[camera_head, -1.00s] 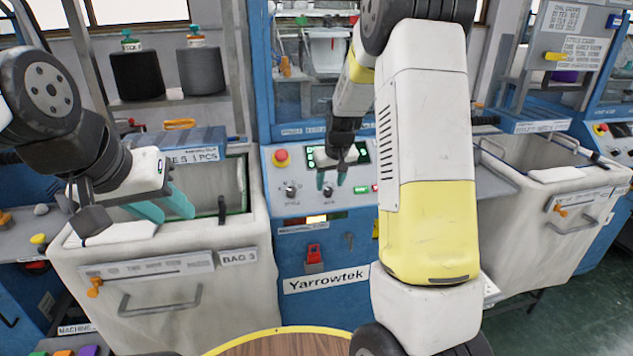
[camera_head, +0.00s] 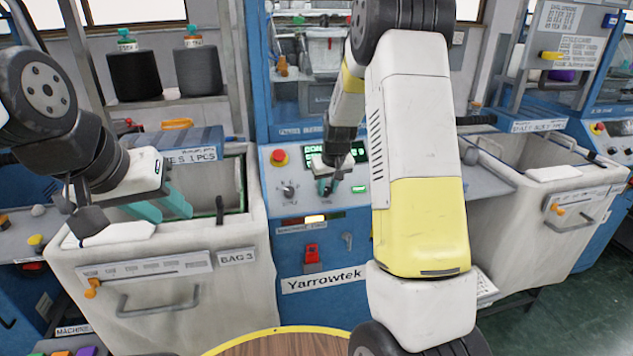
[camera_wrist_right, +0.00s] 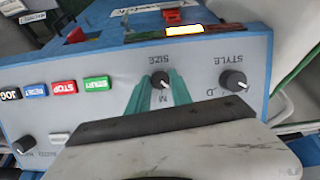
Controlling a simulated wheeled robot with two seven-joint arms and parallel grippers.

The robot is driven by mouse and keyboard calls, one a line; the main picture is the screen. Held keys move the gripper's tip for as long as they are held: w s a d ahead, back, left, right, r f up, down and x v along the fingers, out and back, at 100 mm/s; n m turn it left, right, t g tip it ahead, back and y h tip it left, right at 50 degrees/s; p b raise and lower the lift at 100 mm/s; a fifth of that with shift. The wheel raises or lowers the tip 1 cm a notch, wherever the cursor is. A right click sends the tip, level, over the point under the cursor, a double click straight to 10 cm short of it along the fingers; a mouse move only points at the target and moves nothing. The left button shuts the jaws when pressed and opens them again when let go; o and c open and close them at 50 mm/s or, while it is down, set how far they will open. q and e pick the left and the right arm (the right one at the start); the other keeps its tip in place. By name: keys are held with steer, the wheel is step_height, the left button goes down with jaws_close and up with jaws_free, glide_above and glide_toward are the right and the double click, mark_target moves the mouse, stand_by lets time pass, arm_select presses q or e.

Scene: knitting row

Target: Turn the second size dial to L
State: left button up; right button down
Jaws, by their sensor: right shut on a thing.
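The size dial (camera_wrist_right: 160,79) is a small dark knob marked SIZE on the grey panel of the middle Yarrowtek machine, beside the style dial (camera_wrist_right: 233,81). A letter M shows by the size dial, upside down in the right wrist view; I cannot tell exactly where its pointer aims. My right gripper (camera_head: 327,186) is at this dial, and its teal fingers (camera_wrist_right: 160,92) are shut on it from both sides. In the head view the fingers mostly hide the dial. My left gripper (camera_head: 162,208) is open and empty above the bin marked BAG 3 (camera_head: 170,290).
On the same panel are a red emergency button (camera_head: 279,156), a lit green display (camera_head: 357,151) and a row of coloured buttons (camera_wrist_right: 64,87) close to the size dial. Another bin (camera_head: 535,215) stands at the right. My right arm covers the panel's right side.

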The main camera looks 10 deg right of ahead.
steer(key=m+y, duration=0.1)
steer(key=m, duration=0.3)
steer(key=shift+d, duration=0.2)
steer(key=m+y, duration=0.1)
steer(key=m, duration=0.3)
steer(key=shift+s+d+m+t, duration=0.1)
steer(key=shift+m+t, duration=0.2)
steer(key=shift+t, duration=0.1)
steer(key=m+t+y, duration=0.1)
steer(key=m, duration=0.4)
steer(key=shift+s+d+f, duration=0.1)
steer(key=shift+m+t, duration=0.5)
steer(key=shift+m, duration=1.2)
steer(key=c, duration=1.1)
jaws_free()
steer(key=shift+c, duration=0.2)
steer(key=shift+s, duration=0.1)
